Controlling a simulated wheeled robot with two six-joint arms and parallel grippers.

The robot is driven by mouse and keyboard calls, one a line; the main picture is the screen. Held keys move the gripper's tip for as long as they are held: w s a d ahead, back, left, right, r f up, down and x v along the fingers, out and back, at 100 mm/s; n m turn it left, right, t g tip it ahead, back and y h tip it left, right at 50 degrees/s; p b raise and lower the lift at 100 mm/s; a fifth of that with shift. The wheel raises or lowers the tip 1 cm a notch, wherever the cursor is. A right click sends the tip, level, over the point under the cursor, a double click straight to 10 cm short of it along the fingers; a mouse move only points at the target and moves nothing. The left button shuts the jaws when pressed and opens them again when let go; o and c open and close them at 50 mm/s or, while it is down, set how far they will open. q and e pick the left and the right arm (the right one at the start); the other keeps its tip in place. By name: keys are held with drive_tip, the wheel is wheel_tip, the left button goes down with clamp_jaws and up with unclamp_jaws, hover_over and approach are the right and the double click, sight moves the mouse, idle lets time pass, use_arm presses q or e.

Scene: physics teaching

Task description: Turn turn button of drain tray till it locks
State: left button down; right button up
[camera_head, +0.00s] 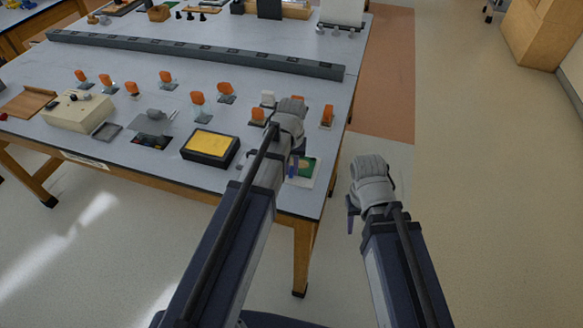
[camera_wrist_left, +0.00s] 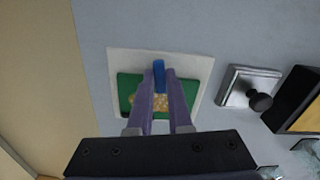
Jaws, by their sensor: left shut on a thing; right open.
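The white square tray (camera_head: 305,180) with a green panel lies at the table's front right corner. In the left wrist view the tray (camera_wrist_left: 199,68) shows flat below my left gripper (camera_wrist_left: 161,78). A blue upright piece (camera_wrist_left: 159,67), which looks like the turn button, stands between the two purple fingers, and they are shut on it. A speckled tan patch lies on the green panel. In the head view my left gripper (camera_head: 294,165) is partly hidden by its wrist. My right gripper (camera_head: 351,208) is open and empty, off the table's right side.
A silver plate with a black knob (camera_wrist_left: 260,100) lies right of the tray in the left wrist view. A black box with a yellow top (camera_head: 210,146) stands to its left in the head view. Several orange-topped pieces stand behind. The floor (camera_head: 450,220) at right is clear.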

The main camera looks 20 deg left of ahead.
sight(292, 170)
use_arm(q)
drive_tip(key=shift+m, duration=1)
drive_tip(key=c, duration=0.8)
unclamp_jaws()
drive_tip(key=shift+c, duration=0.2)
drive_tip(key=shift+r, duration=0.1)
wheel_tip(292, 170, up, 8)
drive_tip(key=p, duration=0.8)
drive_tip(key=shift+f, duration=0.2)
